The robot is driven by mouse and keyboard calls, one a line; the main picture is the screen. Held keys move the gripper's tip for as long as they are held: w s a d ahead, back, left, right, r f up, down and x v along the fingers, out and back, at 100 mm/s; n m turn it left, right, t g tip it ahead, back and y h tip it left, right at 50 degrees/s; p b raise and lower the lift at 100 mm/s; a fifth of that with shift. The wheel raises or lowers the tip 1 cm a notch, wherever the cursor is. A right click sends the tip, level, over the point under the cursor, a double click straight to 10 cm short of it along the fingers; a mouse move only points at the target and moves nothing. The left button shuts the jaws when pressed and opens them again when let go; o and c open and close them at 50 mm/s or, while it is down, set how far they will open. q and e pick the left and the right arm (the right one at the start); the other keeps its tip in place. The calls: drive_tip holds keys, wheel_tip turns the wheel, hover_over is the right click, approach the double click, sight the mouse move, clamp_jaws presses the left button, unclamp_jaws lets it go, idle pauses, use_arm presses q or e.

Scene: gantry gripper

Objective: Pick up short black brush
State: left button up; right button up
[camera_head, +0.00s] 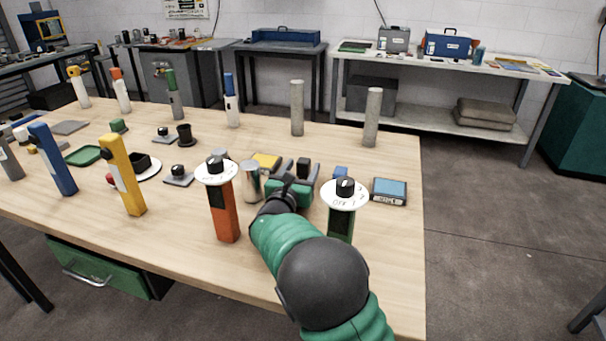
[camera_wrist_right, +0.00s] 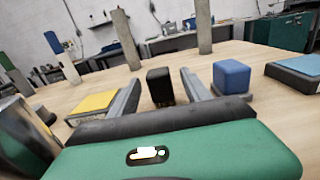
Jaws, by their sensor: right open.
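The short black brush (camera_wrist_right: 160,86) is a small upright black block with a slightly brownish lower edge. It stands on the wooden table between the two grey fingers of my right gripper (camera_wrist_right: 158,95) in the right wrist view. The fingers are open, one on each side, with a gap between each and the brush. In the head view the brush (camera_head: 303,166) shows as a small dark block just beyond my right gripper (camera_head: 299,174). My left gripper is not in view.
A blue block (camera_wrist_right: 231,77) stands close right of the fingers, and a yellow-topped block (camera_wrist_right: 93,104) lies left. A metal cylinder (camera_head: 249,182) stands left of my right wrist. Dial-topped orange (camera_head: 223,212) and green (camera_head: 341,224) posts flank my arm. A blue-topped box (camera_head: 390,190) lies right.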

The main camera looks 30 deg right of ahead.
sight(307, 160)
drive_tip(key=x, duration=0.4)
drive_tip(key=shift+d+f+b, duration=0.2)
drive_tip(key=shift+d+b, duration=0.15)
drive_tip(key=shift+b, duration=0.05)
drive_tip(key=shift+w+a+r, duration=0.2)
drive_tip(key=shift+w+a, duration=0.05)
drive_tip(key=shift+a, duration=0.1)
drive_tip(key=shift+d, duration=0.3)
drive_tip(key=c, duration=0.7)
clamp_jaws()
